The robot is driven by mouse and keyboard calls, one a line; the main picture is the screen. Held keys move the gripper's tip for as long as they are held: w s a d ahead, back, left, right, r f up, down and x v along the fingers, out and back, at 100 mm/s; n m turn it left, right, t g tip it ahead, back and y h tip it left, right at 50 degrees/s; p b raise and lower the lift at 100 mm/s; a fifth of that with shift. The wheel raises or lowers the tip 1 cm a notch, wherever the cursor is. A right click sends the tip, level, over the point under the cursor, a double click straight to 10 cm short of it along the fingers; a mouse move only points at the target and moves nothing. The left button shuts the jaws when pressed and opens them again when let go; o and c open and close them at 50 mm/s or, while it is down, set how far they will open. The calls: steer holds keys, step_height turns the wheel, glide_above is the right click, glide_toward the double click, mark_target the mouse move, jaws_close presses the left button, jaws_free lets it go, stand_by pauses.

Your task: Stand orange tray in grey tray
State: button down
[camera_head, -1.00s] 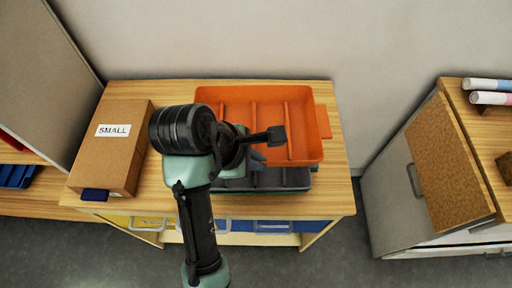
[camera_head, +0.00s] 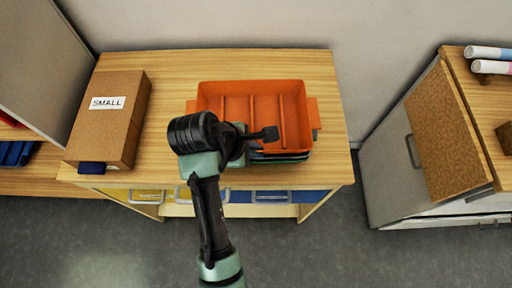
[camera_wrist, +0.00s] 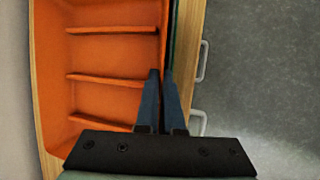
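The orange tray (camera_head: 237,106), with several inner dividers and side handles, is upright and lies over the grey tray on the wooden tabletop. Only a thin dark strip of the grey tray (camera_head: 288,156) shows along the front, with a bit at the right end. Whether the orange tray rests fully in it or is slightly above it, I cannot tell. My gripper is at the orange tray's front wall; its fingers (camera_wrist: 162,80) are close together with that wall between them in the wrist view. The orange tray (camera_wrist: 112,50) fills the left of that view.
A cardboard box labelled SMALL (camera_head: 108,115) stands to the left on the table (camera_head: 215,66). Drawer handles (camera_head: 270,196) are on the table's front. A cabinet (camera_head: 398,165) with white rolls on top stands to the right. The tabletop behind the trays is clear.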

steer(key=shift+s+f, duration=0.2)
steer(key=shift+f, duration=0.3)
steer(key=c, duration=1.5)
jaws_free()
steer(key=shift+f, duration=0.15)
steer(key=o, duration=0.5)
steer(key=shift+f, duration=0.1)
steer(key=shift+c, duration=0.2)
steer(key=shift+s, duration=0.1)
steer(key=shift+r, duration=0.3)
steer(key=p+v, duration=0.5)
steer(key=v, duration=0.7)
steer(key=shift+w+r, duration=0.25)
steer(key=shift+r, duration=0.25)
